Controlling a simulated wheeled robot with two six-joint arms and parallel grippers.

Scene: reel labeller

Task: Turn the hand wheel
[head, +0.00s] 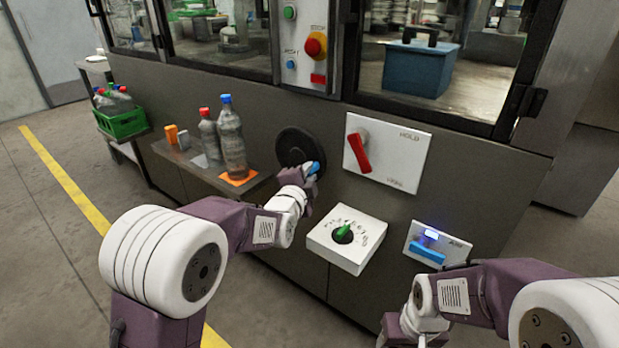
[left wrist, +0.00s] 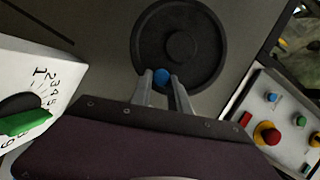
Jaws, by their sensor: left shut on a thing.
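The hand wheel (head: 293,143) is a dark round disc on the front of the grey machine, with a blue knob (head: 313,168) near its lower right rim in the head view. My left gripper (head: 303,174) is at this knob and covers part of the wheel. In the left wrist view the wheel (left wrist: 196,38) is at top centre, and the blue knob (left wrist: 161,76) sits between the two fingertips of my left gripper (left wrist: 168,80), which is shut on it. My right gripper (head: 405,342) is at the bottom edge, mostly cut off, so its jaws do not show clearly.
A red lever (head: 360,152) on a white plate is right of the wheel. A dial box with a green pointer (head: 343,232) juts out below. A shelf (head: 184,158) with two bottles is at left. A blue handle (head: 427,253) is at lower right.

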